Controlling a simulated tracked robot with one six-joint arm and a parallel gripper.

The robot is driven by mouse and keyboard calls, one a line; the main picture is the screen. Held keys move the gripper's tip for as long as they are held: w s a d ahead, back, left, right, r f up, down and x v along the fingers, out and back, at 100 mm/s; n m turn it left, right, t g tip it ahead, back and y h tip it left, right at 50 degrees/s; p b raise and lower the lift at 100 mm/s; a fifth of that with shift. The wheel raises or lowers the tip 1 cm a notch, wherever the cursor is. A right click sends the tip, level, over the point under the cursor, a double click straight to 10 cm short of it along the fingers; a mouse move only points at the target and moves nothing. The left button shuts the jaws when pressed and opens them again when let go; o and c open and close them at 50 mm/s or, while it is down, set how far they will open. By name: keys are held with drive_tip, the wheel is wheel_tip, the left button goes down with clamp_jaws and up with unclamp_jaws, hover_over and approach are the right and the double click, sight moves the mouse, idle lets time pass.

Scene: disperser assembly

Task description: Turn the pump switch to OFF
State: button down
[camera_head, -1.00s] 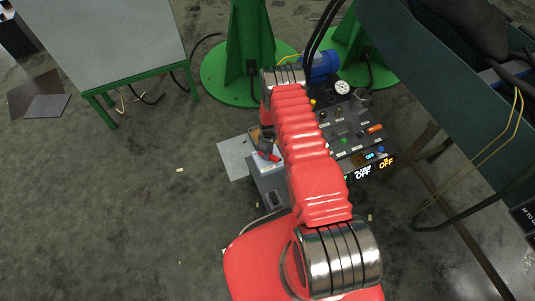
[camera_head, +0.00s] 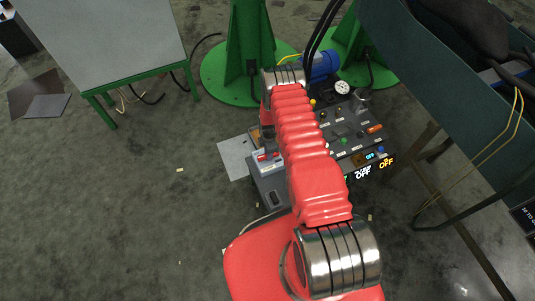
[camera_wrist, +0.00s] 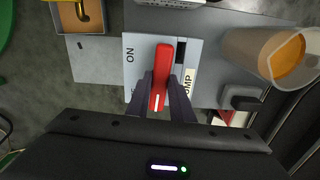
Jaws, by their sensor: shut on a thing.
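The red pump switch handle (camera_wrist: 161,78) stands on a white plate (camera_wrist: 137,50) in the wrist view, and a white mark shows at its lower end. "ON" is printed at the plate's upper left. A partly hidden letter shows at the lower left, and a pump label (camera_wrist: 189,85) at the right. My gripper (camera_wrist: 161,88) has its two dark fingers on either side of the handle, shut on it. In the head view the handle (camera_head: 268,156) shows small and red left of my arm, and my gripper is mostly hidden there.
The control box's top (camera_head: 340,125) carries several knobs and buttons, and lit displays on its front read "OFF" (camera_head: 363,173). In the wrist view a translucent cup with orange inside (camera_wrist: 245,55) stands right of the switch. Green stands are behind.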

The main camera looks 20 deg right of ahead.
drive_tip(key=shift+n, duration=0.5)
drive_tip(key=c, duration=1.6)
unclamp_jaws()
drive_tip(key=shift+o, duration=0.2)
drive_tip(key=shift+r, duration=0.1)
wheel_tip(320, 180, up, 14)
drive_tip(key=shift+f, duration=0.25)
